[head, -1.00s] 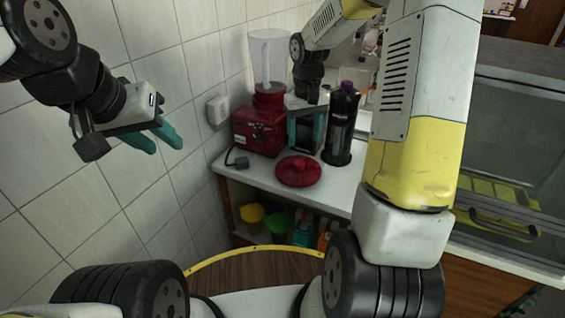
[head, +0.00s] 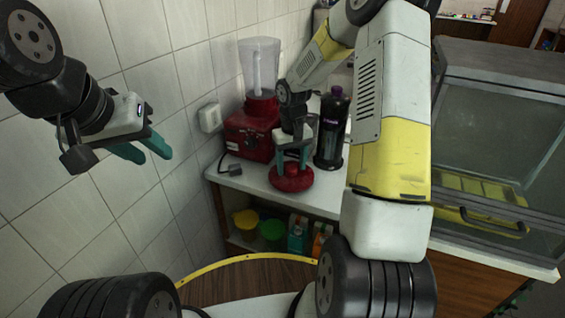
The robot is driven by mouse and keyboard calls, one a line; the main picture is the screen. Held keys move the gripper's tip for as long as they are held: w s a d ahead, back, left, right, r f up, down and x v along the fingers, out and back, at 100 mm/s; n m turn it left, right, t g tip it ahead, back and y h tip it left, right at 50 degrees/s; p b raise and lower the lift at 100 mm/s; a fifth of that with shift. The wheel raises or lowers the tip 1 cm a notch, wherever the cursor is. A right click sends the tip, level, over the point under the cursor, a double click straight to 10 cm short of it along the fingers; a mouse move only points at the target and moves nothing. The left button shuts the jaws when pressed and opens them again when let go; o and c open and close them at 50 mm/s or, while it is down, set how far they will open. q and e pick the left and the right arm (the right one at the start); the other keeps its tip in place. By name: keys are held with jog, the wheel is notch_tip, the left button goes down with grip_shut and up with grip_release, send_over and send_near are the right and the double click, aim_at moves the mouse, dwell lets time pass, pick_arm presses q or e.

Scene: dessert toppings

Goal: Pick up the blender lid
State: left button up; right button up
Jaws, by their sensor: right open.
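The blender lid (head: 291,181) is a round red disc with a raised knob, lying on the white counter in front of the blender. My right gripper (head: 292,165) is directly above it, pointing down, with its teal fingers open on either side of the knob. I cannot tell whether the fingers touch the knob. The red blender (head: 249,135) with its clear jug (head: 259,68) stands behind the lid, against the tiled wall. My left gripper (head: 146,150) is raised at the left, away from the counter, with its two teal fingers apart and empty.
A dark bottle with a purple cap (head: 332,130) stands right of my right gripper. A black plug (head: 232,170) lies at the counter's left end. Yellow and green tubs (head: 272,229) and cartons sit on the shelf below. A glass-fronted case (head: 500,140) is at the right.

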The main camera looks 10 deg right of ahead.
grip_shut()
